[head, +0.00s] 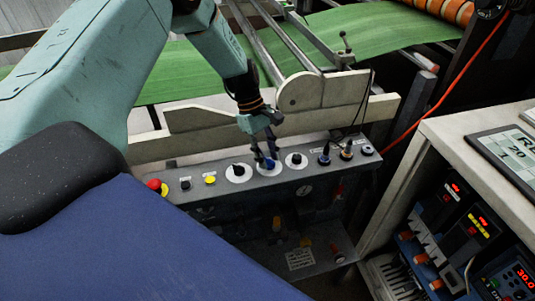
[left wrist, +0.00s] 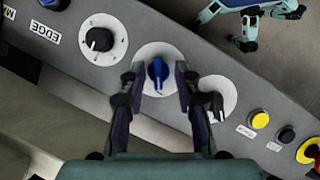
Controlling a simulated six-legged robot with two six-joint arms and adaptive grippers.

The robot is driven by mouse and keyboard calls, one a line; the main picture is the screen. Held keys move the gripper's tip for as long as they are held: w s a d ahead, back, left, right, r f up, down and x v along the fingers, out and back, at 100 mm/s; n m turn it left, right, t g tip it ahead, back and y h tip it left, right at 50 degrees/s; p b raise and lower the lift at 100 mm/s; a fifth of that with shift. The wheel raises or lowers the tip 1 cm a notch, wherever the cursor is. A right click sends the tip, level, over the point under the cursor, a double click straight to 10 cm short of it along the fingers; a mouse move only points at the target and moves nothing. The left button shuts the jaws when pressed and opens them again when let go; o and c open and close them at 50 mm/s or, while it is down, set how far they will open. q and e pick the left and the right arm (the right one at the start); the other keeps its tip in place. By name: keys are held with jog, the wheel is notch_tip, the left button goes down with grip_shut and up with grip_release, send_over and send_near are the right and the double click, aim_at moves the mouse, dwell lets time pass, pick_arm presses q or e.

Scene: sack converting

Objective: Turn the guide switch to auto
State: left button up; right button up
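A blue selector switch (head: 269,164) on a round white plate sits on the sloping top of the grey control box (head: 225,190). It also shows in the left wrist view (left wrist: 157,73), its handle lying almost straight up and down in that picture. I cannot read a guide or auto label on its plate. My left gripper (head: 264,157) is over this switch. In the left wrist view its two fingers (left wrist: 157,78) stand apart on either side of the blue handle, with a visible gap on each side.
Close beside the blue switch are a black selector (left wrist: 214,106) and a black dial (left wrist: 99,40) with an EDGE label. Yellow (head: 210,179) and red (head: 154,184) buttons lie farther left in the head view. A cream rail (head: 200,118) runs behind the box.

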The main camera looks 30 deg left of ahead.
pick_arm(q)
jog(key=shift+a, duration=0.1)
jog(key=shift+w+a+f, duration=0.1)
jog(key=shift+w, duration=0.05)
jog(key=shift+c, duration=1.4)
grip_shut()
jog(key=shift+m, duration=0.3)
jog(key=m, duration=0.2)
jog(key=m+g, duration=0.1)
jog(key=m+g+y, duration=0.1)
jog(key=m, duration=0.1)
jog(key=shift+w+m+b, duration=0.25)
jog(key=shift+m+b, duration=0.05)
jog(key=shift+b, duration=0.1)
jog(key=m, duration=0.2)
jog(key=m+g+y, duration=0.1)
jog(key=m, duration=0.2)
jog(key=shift+w+d+m+y, duration=0.15)
jog(key=shift+d+m+y, duration=0.15)
jog(key=shift+d+y, duration=0.1)
